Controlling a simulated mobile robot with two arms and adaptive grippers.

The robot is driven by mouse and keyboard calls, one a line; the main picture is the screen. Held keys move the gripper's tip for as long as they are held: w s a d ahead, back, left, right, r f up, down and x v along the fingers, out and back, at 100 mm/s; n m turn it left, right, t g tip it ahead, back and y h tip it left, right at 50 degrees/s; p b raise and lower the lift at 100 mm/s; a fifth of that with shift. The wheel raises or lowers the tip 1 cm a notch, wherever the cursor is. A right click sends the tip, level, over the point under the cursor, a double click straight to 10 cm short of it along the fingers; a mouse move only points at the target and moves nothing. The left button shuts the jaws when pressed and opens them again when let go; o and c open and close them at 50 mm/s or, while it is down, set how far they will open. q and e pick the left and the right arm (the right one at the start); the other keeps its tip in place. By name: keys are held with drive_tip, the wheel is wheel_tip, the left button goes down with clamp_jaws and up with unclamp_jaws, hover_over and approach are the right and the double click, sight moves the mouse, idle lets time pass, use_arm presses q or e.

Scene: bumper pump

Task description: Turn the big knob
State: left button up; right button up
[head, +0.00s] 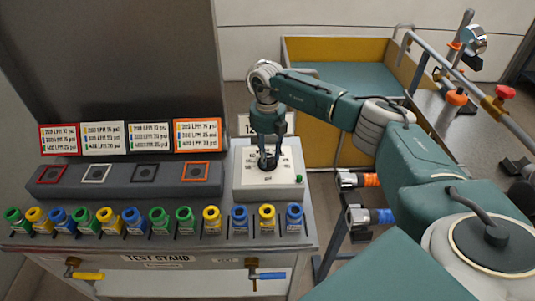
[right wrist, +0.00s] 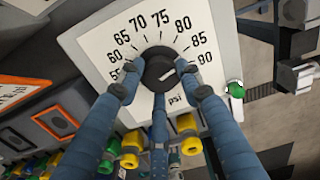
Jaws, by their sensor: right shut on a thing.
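The big knob (right wrist: 159,70) is black and round, set in the middle of a white dial plate (right wrist: 105,50) marked from about 55 to 90 with "psi" below. A pale mark shows on the knob; which number it points at is hard to tell. In the head view the dial plate (head: 285,184) is on the right end of the test stand. My right gripper (head: 267,153) reaches down onto the knob from above. In the right wrist view its blue fingers surround the knob and are shut on it. My left gripper is not in view.
A row of coloured valves (head: 160,220) lines the stand's front edge. Label cards (head: 103,138) stand behind a grey block with framed squares (head: 97,173). A yellow-sided bin (head: 325,50) stands behind my right arm.

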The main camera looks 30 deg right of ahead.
sight(268, 157)
drive_tip(key=shift+r, duration=0.1)
drive_tip(key=o, duration=1.1)
drive_tip(key=shift+o, duration=0.2)
wheel_tip(268, 157, up, 12)
